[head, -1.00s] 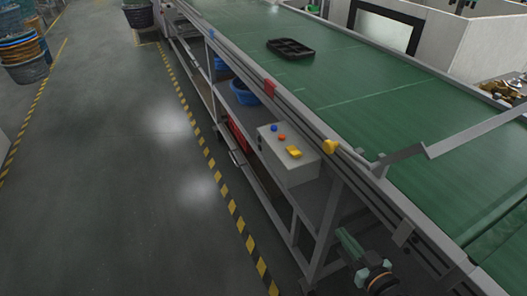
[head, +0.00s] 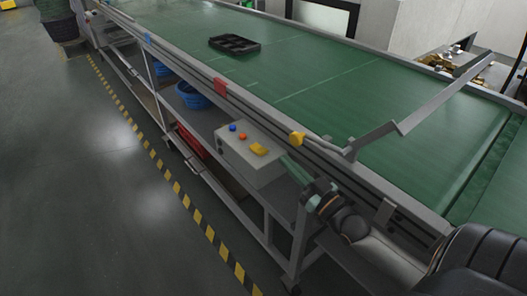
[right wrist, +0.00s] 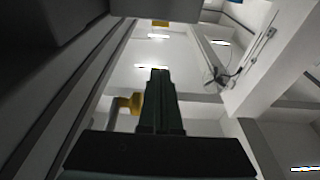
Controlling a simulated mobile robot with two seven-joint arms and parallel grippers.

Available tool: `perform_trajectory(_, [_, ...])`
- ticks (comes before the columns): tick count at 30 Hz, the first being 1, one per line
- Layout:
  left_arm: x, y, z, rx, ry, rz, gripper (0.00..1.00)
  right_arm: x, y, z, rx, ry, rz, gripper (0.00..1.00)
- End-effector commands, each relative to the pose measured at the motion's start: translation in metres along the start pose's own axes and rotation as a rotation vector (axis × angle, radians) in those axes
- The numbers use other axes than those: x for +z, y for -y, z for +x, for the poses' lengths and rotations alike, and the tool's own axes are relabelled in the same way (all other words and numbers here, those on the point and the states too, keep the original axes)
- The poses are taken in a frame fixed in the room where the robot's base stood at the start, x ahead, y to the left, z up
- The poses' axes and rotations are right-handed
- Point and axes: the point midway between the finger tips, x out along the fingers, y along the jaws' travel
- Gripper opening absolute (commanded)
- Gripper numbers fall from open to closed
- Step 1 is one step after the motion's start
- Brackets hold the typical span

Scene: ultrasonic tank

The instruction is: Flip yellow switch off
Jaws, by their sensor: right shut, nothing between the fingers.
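A light grey control box (head: 240,158) is mounted on the near side of the conveyor. On its top, the yellow switch (head: 259,150) sits at the right end, beside an orange button (head: 243,136) and a blue button (head: 232,127). My right gripper (head: 287,163) is shut and empty, its green fingers pointing toward the box just right of the yellow switch. I cannot tell whether they touch the box. In the right wrist view the closed fingers (right wrist: 157,75) point away from the camera. My left gripper is not in view.
A yellow knob (head: 296,138) and a bent grey metal bar (head: 375,137) are on the conveyor edge close to my right gripper. A black tray (head: 234,45) lies on the green belt (head: 330,75). Blue baskets (head: 193,95) stand below. The floor at left is clear.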

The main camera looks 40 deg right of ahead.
Motion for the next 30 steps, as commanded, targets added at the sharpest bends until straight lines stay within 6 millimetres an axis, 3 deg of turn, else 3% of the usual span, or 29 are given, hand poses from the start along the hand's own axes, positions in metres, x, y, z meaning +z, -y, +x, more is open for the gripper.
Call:
perform_trajectory(5, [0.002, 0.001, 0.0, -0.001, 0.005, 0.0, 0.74, -0.001, 0.0, 0.015, 0.001, -0.002, 0.0, 0.0])
perform_trajectory(21, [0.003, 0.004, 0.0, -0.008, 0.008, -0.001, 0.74, -0.001, 0.0, 0.101, 0.0, -0.002, 0.0, 0.0])
perform_trajectory(24, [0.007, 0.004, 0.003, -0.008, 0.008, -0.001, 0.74, 0.02, 0.0, 0.093, 0.0, 0.006, 0.0, 0.0])
perform_trajectory(30, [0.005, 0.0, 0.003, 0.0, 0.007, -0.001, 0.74, 0.036, 0.0, 0.087, 0.0, 0.002, 0.0, 0.0])
